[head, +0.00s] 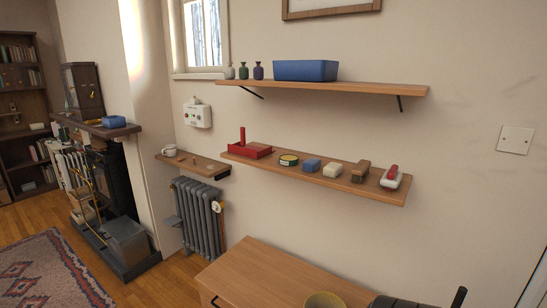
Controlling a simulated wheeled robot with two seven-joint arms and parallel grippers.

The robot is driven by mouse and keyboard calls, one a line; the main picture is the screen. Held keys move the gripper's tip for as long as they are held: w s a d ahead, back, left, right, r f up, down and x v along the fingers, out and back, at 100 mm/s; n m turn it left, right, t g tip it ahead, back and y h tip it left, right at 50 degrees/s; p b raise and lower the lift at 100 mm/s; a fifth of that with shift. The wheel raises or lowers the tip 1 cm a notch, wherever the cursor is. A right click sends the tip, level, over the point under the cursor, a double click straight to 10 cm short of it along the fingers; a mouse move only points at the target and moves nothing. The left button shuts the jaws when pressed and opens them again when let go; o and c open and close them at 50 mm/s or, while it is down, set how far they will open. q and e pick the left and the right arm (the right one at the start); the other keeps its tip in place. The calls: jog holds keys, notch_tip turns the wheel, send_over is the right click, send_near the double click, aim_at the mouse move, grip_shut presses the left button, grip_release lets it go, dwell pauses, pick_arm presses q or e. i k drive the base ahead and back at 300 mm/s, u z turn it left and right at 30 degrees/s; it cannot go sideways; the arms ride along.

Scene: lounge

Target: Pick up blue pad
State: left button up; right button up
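A small blue pad (311,165) lies on the lower wooden wall shelf (385,196). It sits between a round green-and-yellow tin (289,160) and a cream block (333,170), with small gaps on both sides. I cannot make out either of my grippers in the head view. Nothing is seen touching the pad.
The lower shelf also holds a red tray (249,151), a brown-topped brush (360,171) and a red-and-white item (391,177). Above is an upper shelf (330,87) with a blue box (306,71). Below stands a wooden cabinet (262,275); an unclear dark object (398,302) is at bottom right.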

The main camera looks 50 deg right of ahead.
aim_at(312, 164)
jog(key=i, duration=1.95)
jog(key=z, duration=3.4)
